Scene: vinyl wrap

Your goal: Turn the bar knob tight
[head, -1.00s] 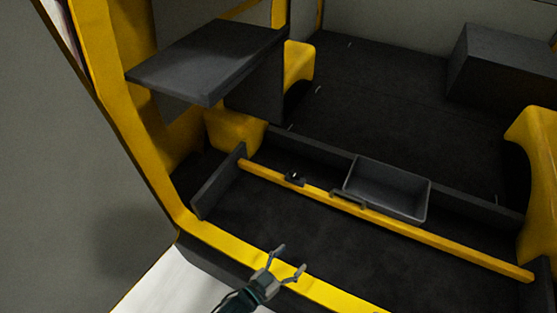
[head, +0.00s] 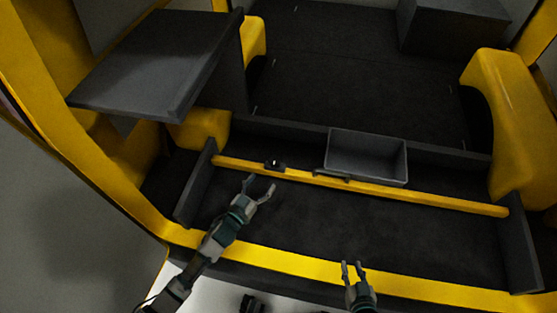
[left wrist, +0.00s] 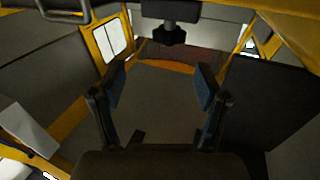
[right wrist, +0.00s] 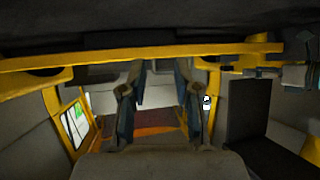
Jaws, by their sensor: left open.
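The yellow bar (head: 420,195) spans the dark recess in the head view. A small black block (head: 274,165) sits on it left of centre. The left wrist view shows a dark lobed knob (left wrist: 171,34) hanging below a dark block, ahead of and above the fingers. My left gripper (head: 259,184) is open and empty, just in front of the bar and below the block, apart from the knob. My right gripper (head: 352,265) is open and empty near the yellow front edge. It also shows in the right wrist view (right wrist: 160,90).
A grey open tray (head: 367,157) stands behind the bar, with a dark handle (head: 332,177) on the bar in front of it. A grey shelf panel (head: 150,60) overhangs at upper left. The yellow front sill (head: 290,262) borders the recess. Dark floor between sill and bar is clear.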

